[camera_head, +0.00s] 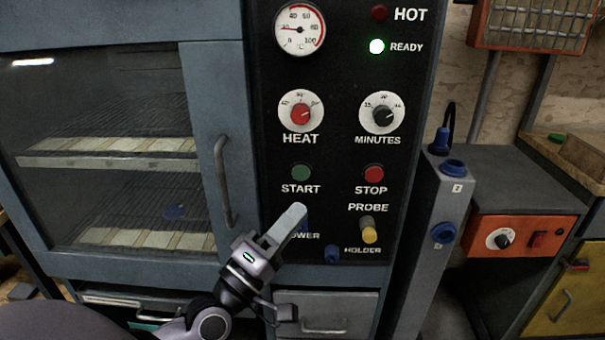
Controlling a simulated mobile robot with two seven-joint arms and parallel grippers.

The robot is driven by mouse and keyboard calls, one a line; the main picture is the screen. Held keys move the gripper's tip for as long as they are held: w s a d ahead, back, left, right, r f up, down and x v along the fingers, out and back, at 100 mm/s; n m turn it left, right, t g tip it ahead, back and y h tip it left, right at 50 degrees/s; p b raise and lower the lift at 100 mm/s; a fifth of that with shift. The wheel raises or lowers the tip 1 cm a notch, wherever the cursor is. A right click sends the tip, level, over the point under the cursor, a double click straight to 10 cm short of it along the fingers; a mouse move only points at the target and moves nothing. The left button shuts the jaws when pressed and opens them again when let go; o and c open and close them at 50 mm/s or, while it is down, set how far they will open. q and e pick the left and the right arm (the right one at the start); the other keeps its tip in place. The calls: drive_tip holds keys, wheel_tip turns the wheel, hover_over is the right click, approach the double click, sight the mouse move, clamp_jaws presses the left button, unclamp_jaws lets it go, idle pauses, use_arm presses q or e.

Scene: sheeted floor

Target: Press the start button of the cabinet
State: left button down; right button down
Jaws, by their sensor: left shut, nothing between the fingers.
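The cabinet (215,60) is grey-blue, with a glass door on its left and a black control panel (340,75) on its right. The green start button (301,173) sits on the panel above the word START. The red stop button (373,174) is to its right. My left gripper (297,213) comes up from below, shut and empty. Its tip is just below the START label, apart from the green button in the picture, and covers part of the POWER label. I cannot tell how far the tip is from the panel. My right gripper is not in view.
The panel also has a red heat knob (300,114), a black minutes knob (382,114) and a yellow probe plug (369,231). The green ready lamp (377,46) is lit. The door handle (223,180) juts out left of the panel. A grey post (430,230) stands to the right.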

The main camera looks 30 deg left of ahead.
use_arm(q)
drive_tip(key=b, duration=0.3)
approach(301, 173)
drive_tip(key=w+d+r, duration=0.3)
drive_tip(key=w, duration=0.1)
drive_tip(key=shift+w+r, duration=0.1)
drive_tip(key=shift+w, duration=0.3)
idle(0.6)
idle(0.9)
drive_tip(key=shift+w+a, duration=0.25)
drive_tip(key=shift+w, duration=0.1)
